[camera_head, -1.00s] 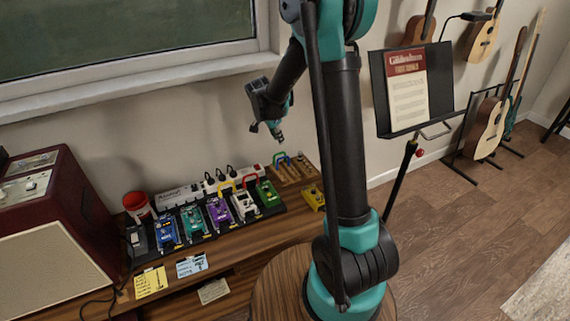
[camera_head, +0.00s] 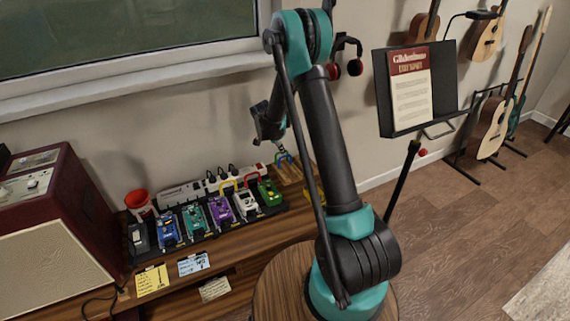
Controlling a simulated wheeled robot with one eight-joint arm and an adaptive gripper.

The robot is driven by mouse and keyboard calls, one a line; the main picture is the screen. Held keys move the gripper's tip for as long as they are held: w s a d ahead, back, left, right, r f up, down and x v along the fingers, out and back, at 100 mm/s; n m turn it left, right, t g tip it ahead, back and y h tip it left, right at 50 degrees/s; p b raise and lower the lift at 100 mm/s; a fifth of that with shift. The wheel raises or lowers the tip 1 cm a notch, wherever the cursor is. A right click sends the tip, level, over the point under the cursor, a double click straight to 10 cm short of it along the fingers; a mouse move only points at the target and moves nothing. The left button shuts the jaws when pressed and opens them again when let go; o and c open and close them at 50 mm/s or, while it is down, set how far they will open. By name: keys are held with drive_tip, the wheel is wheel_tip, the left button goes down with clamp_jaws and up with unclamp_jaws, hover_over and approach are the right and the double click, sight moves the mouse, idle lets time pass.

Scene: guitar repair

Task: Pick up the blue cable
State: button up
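The blue cable (camera_head: 286,157) is a small bent loop at the right end of the pedal row, by a wooden block. My gripper (camera_head: 281,147) hangs pointing down just above the cable's top, very near it. It is too small to tell whether they touch. The fingers are too small to tell open from shut. Part of the block behind my gripper and arm is hidden.
A black pedalboard (camera_head: 211,236) with several colored pedals and a power strip lies to the left on the wooden bench (camera_head: 240,240). Yellow and red cables loop near it. A music stand (camera_head: 395,125) stands right.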

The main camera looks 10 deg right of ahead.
sight(285, 156)
drive_tip(key=shift+x, duration=3.1)
drive_tip(key=shift+d, duration=0.15)
drive_tip(key=shift+c, duration=0.6)
clamp_jaws()
